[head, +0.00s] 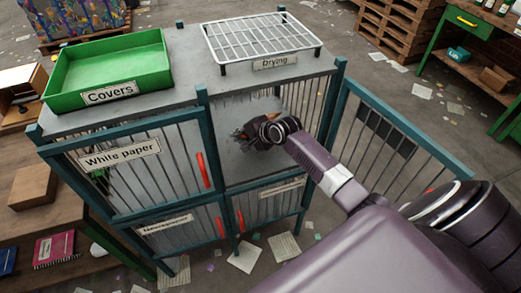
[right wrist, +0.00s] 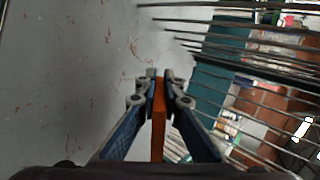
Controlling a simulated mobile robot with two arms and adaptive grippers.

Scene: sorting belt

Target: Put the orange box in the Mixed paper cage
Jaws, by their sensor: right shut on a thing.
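The orange box (right wrist: 158,125) shows edge-on as a narrow strip between the fingers of my right gripper (right wrist: 160,85) in the right wrist view. The gripper is shut on it. In the head view my right gripper (head: 243,136) reaches into the upper right compartment of the cage block (head: 203,125); the box is hard to make out there. That compartment's barred door (head: 400,128) stands open to the right, with a dark plate on it. No Mixed paper label is readable. My left gripper is not in view.
The White paper cage (head: 135,175) is shut beside it. Two lower cages are shut below. A green Covers tray (head: 108,73) and a white drying rack (head: 262,38) stand on top. In the right wrist view, bars (right wrist: 250,65) run close on the right; a grey surface fills the left.

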